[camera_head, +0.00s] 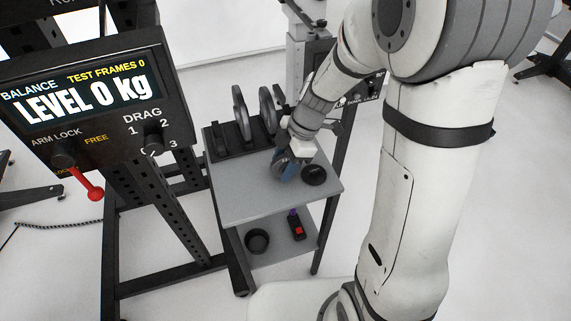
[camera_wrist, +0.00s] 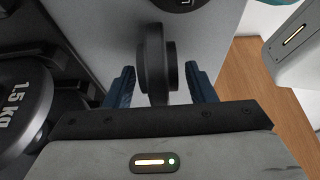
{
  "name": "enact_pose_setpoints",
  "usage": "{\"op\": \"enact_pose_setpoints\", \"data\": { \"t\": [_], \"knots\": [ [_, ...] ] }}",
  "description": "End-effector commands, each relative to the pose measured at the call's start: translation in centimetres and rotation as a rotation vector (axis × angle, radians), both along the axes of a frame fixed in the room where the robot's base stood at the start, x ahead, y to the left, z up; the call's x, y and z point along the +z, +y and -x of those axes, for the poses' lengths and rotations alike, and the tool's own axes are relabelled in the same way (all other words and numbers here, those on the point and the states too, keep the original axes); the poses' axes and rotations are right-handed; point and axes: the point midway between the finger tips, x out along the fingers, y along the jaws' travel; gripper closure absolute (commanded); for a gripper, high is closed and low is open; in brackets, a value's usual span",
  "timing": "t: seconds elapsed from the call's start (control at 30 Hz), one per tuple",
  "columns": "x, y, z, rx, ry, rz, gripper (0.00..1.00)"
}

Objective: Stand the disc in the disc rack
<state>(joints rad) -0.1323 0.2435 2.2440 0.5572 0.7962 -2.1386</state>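A dark disc with a thicker hub (camera_wrist: 153,65) shows edge-on in the wrist view, between the blue fingers of my gripper (camera_wrist: 161,85). Narrow gaps show between the fingers and the hub, clearest on the right, so my gripper looks open around the disc. In the head view my gripper (camera_head: 284,168) is low over the grey cart top, and the disc there is mostly hidden by it. The dark disc rack (camera_head: 221,141) stands at the back left of the cart top, with two upright discs (camera_head: 240,113) in it.
A black round object (camera_head: 314,175) lies flat right of my gripper. A balance panel (camera_head: 95,105) stands left. The cart top's front is clear.

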Motion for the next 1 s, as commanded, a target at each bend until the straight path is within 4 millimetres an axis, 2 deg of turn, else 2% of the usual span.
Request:
{"op": "enact_pose_setpoints", "data": {
  "t": [0.07,0.6,0.9,1.0],
  "knots": [
    [0.01,0.01,-0.01,0.0,0.0,0.0,0.57],
    [0.03,0.04,0.0,0.001,0.0,0.0,1.0],
    [0.13,0.07,-0.02,0.001,-0.002,0.0,1.0],
    [0.74,0.09,-0.08,0.002,-0.004,-0.001,1.0]
  ]
}}
